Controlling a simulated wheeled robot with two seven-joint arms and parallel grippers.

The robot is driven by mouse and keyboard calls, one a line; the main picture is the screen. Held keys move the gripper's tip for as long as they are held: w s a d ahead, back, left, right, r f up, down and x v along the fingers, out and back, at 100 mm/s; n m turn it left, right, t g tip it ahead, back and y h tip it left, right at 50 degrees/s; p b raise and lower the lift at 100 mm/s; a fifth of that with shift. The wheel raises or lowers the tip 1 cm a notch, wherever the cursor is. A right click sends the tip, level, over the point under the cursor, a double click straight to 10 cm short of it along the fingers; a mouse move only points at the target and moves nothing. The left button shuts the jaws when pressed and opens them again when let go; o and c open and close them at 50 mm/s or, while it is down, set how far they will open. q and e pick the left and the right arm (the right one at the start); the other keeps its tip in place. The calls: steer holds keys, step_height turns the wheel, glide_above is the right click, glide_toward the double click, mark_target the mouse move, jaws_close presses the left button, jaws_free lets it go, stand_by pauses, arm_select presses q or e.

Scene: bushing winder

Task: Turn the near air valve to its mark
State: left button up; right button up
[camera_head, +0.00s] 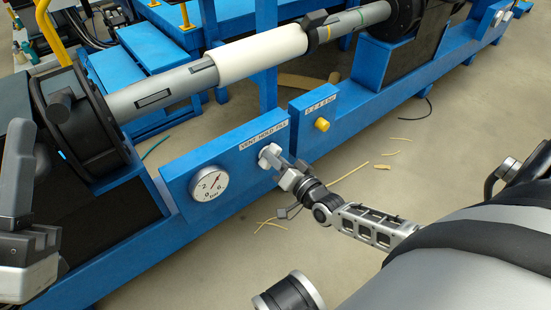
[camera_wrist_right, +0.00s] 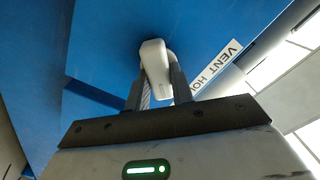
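The near air valve has a white handle (camera_head: 268,155) on the blue panel (camera_head: 180,165), under a strip reading VENT HOLD FILL (camera_head: 264,136). My right gripper (camera_head: 285,172) is at the handle. In the right wrist view the white handle (camera_wrist_right: 156,72) sits between the two fingers (camera_wrist_right: 158,92), which lie close against its sides. Which word the handle points to is hidden by the gripper. A round white gauge (camera_head: 208,183) is on the same panel, left of the valve. My left gripper (camera_head: 22,195) is at the left edge, far from the valve, partly cut off.
A second blue panel with a yellow knob (camera_head: 322,125) stands just right of the valve. A white roll on a grey shaft (camera_head: 262,55) runs above and behind the panels. The floor (camera_head: 400,170) in front is open, with several thin yellowish strips.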

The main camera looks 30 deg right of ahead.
arm_select(q)
steer(key=shift+r, duration=0.1)
step_height(320, 180, down, 8)
steer(key=w+n+g+y+p, duration=0.1)
steer(key=n+y+p, duration=0.3)
steer(key=n, duration=0.5)
steer(key=shift+w+r+g+y, duration=0.2)
steer(key=shift+g+y, duration=0.2)
steer(key=shift+y, duration=1)
arm_select(e)
steer(key=shift+a+r+n, duration=0.1)
steer(key=shift+n, duration=2.15)
steer(key=shift+a+n, duration=0.1)
steer(key=shift+n, duration=2.15)
arm_select(q)
steer(key=shift+f, duration=0.1)
arm_select(e)
steer(key=shift+s, duration=0.1)
steer(key=o, duration=1)
